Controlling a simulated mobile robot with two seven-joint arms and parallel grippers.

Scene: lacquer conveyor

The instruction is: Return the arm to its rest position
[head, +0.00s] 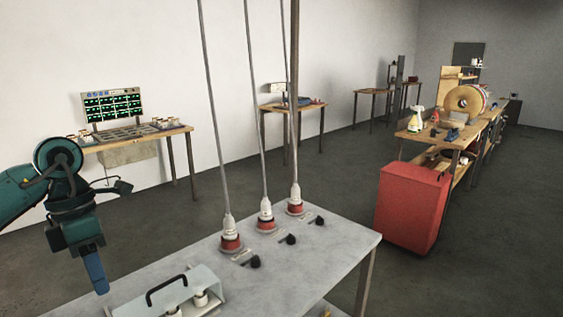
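My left arm comes in from the left, and its teal gripper (95,272) points down beside the left edge of the grey table (330,243). Only one blue finger shape shows, so I cannot tell whether it is open or shut. I see nothing held in it. It is to the left of a pale box with a black handle (166,290) on the table, apart from it in the picture. My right gripper is not in view.
Several red-and-white plugs on hanging rods, one a plug (231,242), stand on the grey table near black knobs (254,262). A red cabinet (410,208) stands right, by a long workbench (450,139). A wooden table with a green display (113,105) is behind my arm. Floor between is clear.

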